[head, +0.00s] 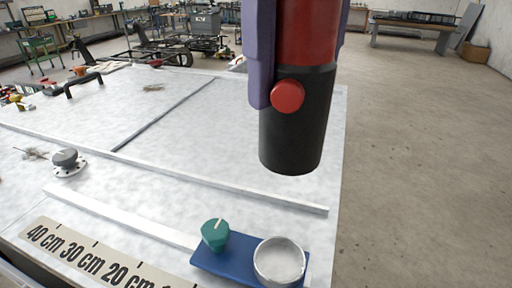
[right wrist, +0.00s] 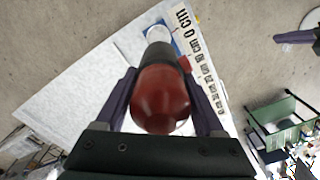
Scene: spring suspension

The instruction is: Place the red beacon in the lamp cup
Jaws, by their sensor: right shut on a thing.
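The red beacon (head: 305,32) has a red upper body, a black lower barrel and a red side knob. My right gripper (head: 298,72) is shut on it, with purple fingers on both sides, and holds it upright above the table. The lamp cup (head: 279,262) is a round, pale, open cup on a blue plate (head: 226,264) at the table's near right. The beacon's black end is in the air, apart from the cup. In the right wrist view the beacon's red dome (right wrist: 160,98) faces the camera, and the cup's pale rim (right wrist: 158,34) shows beyond it. A purple finger (right wrist: 295,37), apparently of my left gripper, shows at the upper right.
A teal knob (head: 215,234) stands on the blue plate left of the cup. A centimetre scale (head: 95,258) runs along the table's front. A grey knob (head: 66,158) and low metal rails (head: 200,180) are on the table. Open floor lies to the right.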

